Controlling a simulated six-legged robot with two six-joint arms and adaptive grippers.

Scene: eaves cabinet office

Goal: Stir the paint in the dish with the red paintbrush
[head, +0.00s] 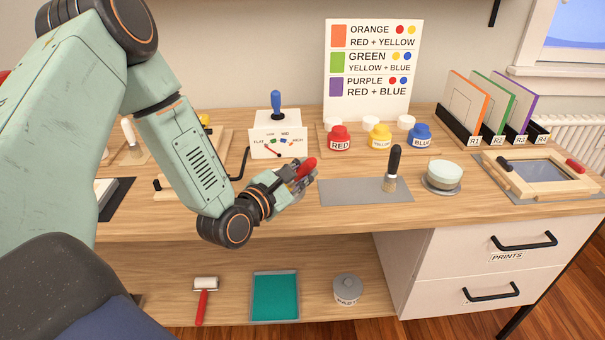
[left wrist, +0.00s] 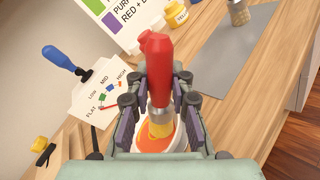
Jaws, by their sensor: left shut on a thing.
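My left gripper (head: 298,183) is shut on the red paintbrush (head: 306,168), above the front half of the bench. In the left wrist view the paintbrush (left wrist: 158,75) stands between the fingers of the gripper (left wrist: 158,108), its red handle toward the top of the picture. Its tan bristles point down at a white dish (left wrist: 190,146) of orange paint. The bristles overlap the paint in this view; I cannot tell whether they touch it. In the head view the dish is hidden behind my gripper and arm. My right gripper is not in view.
A lever stand (head: 278,135) is just behind my gripper. To the right are a grey mat (head: 340,192) with a black-handled brush (head: 393,168), a pale bowl (head: 443,175) and a framed screen (head: 545,172). Red, yellow and blue jars (head: 379,137) stand behind.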

